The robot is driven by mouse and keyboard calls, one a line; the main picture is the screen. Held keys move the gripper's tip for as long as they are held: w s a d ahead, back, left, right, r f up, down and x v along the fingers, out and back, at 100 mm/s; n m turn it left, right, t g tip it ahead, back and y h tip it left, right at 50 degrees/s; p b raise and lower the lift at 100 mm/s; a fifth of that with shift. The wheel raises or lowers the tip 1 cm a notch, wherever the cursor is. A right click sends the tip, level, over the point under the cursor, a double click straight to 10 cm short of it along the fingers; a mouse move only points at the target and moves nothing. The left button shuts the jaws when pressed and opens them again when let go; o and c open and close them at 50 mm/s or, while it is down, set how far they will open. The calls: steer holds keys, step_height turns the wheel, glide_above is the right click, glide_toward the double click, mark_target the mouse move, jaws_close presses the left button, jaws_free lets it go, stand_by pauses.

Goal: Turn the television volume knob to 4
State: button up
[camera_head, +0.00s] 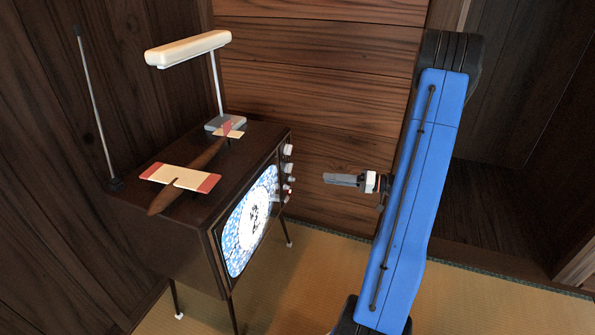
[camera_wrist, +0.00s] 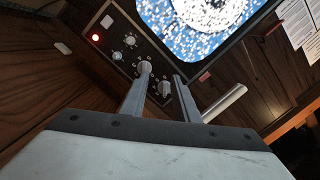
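The television (camera_head: 185,235) is a dark wooden box on thin legs, its lit screen showing blue and white static. Its knob panel (camera_head: 287,170) is at the screen's right edge. In the wrist view the panel has a red light (camera_wrist: 95,37), small knobs (camera_wrist: 130,41) and two larger pale knobs, one (camera_wrist: 145,67) by the left fingertip and one (camera_wrist: 164,88) seen between the fingers. I cannot tell which is the volume knob or read its setting. My gripper (camera_head: 326,179) is open and empty, apart from the panel and pointing at it; its fingers also show in the wrist view (camera_wrist: 162,73).
On the television stand a model plane (camera_head: 185,178), a white lamp (camera_head: 188,48) and a thin antenna (camera_head: 95,105). Wooden walls (camera_head: 310,80) stand behind and left. Tatami floor (camera_head: 480,295) is clear at the lower right. Papers (camera_wrist: 298,20) show in the wrist view.

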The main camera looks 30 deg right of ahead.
steer(key=d+f+t+h, duration=0.1)
steer(key=d+f+t, duration=0.1)
steer(key=d, duration=0.2)
glide_toward(289, 168)
steer(key=x, duration=0.6)
steer(key=shift+w+m, duration=0.4)
steer(key=shift+w, duration=0.05)
steer(key=shift+f, duration=0.1)
jaws_close()
